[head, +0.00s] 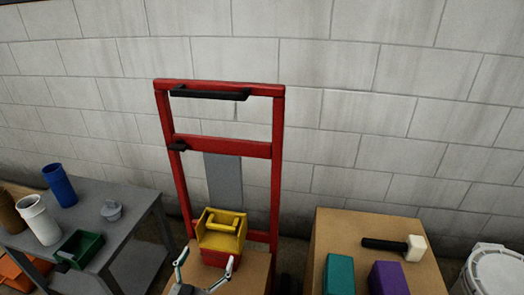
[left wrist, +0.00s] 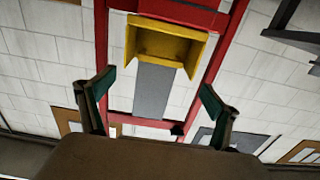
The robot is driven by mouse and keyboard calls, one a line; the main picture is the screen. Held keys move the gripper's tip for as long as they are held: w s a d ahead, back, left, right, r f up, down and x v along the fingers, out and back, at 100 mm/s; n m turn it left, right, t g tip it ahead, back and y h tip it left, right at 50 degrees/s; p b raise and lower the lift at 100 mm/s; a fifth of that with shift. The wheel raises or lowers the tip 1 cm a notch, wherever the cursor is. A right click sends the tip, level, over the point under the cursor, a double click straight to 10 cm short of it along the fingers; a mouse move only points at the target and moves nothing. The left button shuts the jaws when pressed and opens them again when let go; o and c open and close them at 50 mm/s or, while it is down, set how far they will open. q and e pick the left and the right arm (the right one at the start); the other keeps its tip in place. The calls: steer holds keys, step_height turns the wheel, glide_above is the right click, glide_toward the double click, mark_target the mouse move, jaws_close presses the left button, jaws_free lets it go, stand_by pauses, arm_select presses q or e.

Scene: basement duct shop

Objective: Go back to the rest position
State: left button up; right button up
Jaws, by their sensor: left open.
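My left gripper (head: 206,264) shows at the bottom of the head view, its two fingers spread apart with nothing between them. In the left wrist view the open fingers (left wrist: 155,84) stand on either side of a grey panel, and the picture looks upside down. A yellow open-fronted bin with a handle (head: 221,234) sits beyond the fingers, apart from them; it also shows in the left wrist view (left wrist: 165,45). My right gripper is not in view.
A red hand-truck frame (head: 278,150) stands against the block wall behind the bin. At left a grey table (head: 128,225) holds cups, a green bin (head: 80,249) and a small pot. At right a brown box (head: 335,228) holds a mallet (head: 395,246), teal and purple blocks.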

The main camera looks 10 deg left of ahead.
arm_select(q)
steer(key=s+d+f+m+g+p, duration=0.1)
steer(key=s+f+g, duration=0.1)
steer(key=s, duration=0.5)
steer(key=s+d+f+m+g+h+p, duration=0.1)
steer(key=s+d+f+g+p, duration=0.1)
steer(key=s, duration=0.5)
steer(key=s+d+f+m+g+h+p, duration=0.1)
steer(key=s+f+m+g, duration=0.1)
steer(key=s, duration=0.6)
steer(key=shift+d+g+p, duration=0.3)
steer(key=shift+d+g, duration=0.1)
steer(key=shift+g, duration=0.4)
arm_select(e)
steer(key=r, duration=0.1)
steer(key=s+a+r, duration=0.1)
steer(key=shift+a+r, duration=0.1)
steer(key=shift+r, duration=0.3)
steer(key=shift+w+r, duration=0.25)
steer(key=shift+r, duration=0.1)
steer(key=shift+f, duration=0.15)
